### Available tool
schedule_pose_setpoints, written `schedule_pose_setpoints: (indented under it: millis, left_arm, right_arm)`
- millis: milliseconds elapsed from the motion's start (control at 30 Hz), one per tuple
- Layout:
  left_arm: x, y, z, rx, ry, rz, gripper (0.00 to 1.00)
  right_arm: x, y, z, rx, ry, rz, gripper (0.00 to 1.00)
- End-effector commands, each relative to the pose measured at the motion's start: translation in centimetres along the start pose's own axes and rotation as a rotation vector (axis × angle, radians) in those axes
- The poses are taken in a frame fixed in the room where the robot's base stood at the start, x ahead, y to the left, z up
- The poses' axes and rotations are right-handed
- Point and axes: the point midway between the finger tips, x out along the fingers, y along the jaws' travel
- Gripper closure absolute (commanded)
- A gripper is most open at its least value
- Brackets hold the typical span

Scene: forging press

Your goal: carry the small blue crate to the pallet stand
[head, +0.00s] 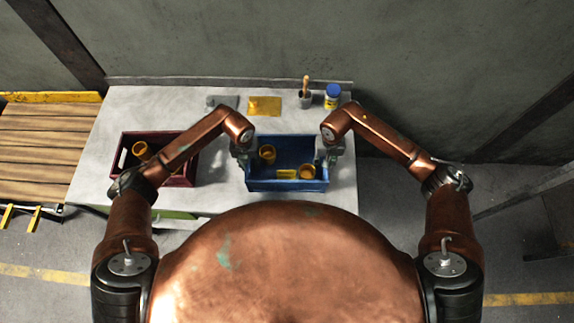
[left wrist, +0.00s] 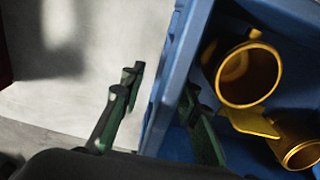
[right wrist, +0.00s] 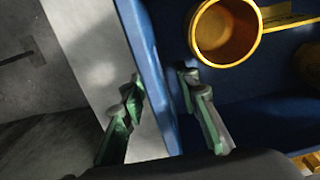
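The small blue crate (head: 262,185) stands on the grey table, right of its middle, with yellow cylindrical parts in it. My left gripper (head: 243,152) is at its left wall and my right gripper (head: 331,153) at its right wall. In the left wrist view my left fingers (left wrist: 163,105) straddle the blue wall (left wrist: 178,75), with a gap outside it. In the right wrist view my right fingers (right wrist: 160,95) also straddle the wall (right wrist: 143,45), close to it; firm contact is not visible. The wooden-slatted pallet stand (head: 45,143) is at the far left.
A dark red crate (head: 181,180) with yellow parts stands on the table (head: 215,185), left of the blue one. Behind lie a yellow sheet (head: 264,105), a cup with a wooden-handled tool (head: 305,100) and a blue-lidded jar (head: 332,97). A wall closes the back.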

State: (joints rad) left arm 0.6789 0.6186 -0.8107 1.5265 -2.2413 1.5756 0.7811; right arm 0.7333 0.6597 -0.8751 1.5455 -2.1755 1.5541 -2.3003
Motion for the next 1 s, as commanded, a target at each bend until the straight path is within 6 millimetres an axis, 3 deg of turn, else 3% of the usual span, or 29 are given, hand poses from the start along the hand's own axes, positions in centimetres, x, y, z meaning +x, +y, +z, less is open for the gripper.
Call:
schedule_pose_setpoints:
  millis: [433, 833, 1000]
  left_arm:
    - [0.93, 0.02, 0.03, 0.0, -0.001, 0.001, 0.72]
    - [0.91, 0.02, 0.03, 0.0, -0.001, 0.001, 0.99]
    - [0.91, 0.02, 0.03, 0.0, -0.001, 0.001, 1.0]
  right_arm:
    - [0.92, -0.04, -0.01, 0.0, 0.001, -0.001, 0.72]
    - [0.9, -0.02, -0.01, 0.0, 0.001, 0.0, 0.99]
    - [0.89, -0.02, -0.01, 0.0, 0.001, 0.0, 1.0]
